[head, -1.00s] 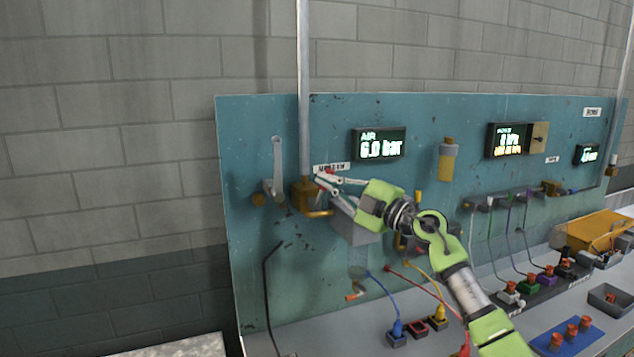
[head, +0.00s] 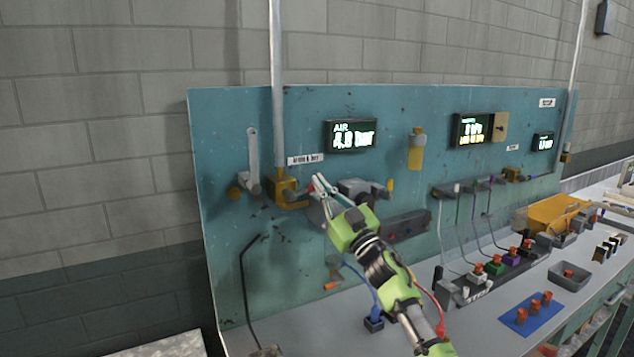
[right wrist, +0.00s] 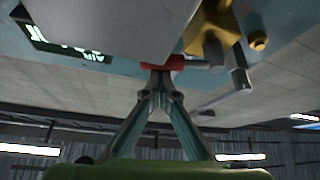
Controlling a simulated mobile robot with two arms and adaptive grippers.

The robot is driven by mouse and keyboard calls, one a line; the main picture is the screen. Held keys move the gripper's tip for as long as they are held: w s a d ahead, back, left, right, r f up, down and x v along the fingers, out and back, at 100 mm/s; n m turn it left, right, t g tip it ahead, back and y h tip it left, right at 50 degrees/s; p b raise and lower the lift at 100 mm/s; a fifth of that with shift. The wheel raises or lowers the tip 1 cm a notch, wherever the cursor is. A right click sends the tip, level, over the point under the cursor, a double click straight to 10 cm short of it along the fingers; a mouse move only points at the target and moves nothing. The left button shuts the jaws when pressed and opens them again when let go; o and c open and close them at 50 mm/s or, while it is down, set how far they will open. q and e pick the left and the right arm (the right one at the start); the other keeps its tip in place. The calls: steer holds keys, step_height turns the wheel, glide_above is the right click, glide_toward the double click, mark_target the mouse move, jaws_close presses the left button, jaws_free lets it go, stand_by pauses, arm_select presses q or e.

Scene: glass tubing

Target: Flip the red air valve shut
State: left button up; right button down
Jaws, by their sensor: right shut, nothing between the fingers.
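The brass air valve body (head: 285,190) sits at the foot of the grey vertical pipe on the teal panel; it also shows in the right wrist view (right wrist: 212,32). A red piece, apparently the valve's handle (right wrist: 152,65), lies across the tips of my right gripper (right wrist: 160,78) in the right wrist view. In the head view my right gripper (head: 318,184) is just right of the brass body, fingers together with nothing between them. Red shows at its tips there, but I cannot tell handle from fingertip. My left gripper is out of view.
The AIR display (head: 351,135) above reads about 4 bar. A grey fitting (head: 360,187) sits on the panel close to my right gripper. A grey lever pipe (head: 253,160) stands left of the valve. Cables and colored connectors crowd the bench to the right.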

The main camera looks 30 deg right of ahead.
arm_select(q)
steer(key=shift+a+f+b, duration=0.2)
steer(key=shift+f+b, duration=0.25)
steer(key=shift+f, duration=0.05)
arm_select(e)
steer(key=m+h, duration=0.1)
steer(key=m, duration=0.1)
steer(key=f+m+h, duration=0.2)
steer(key=m, duration=0.1)
steer(key=shift+d+m+t+h, duration=0.25)
steer(key=shift+m+t+h, duration=0.05)
steer(key=shift+t+h, duration=0.1)
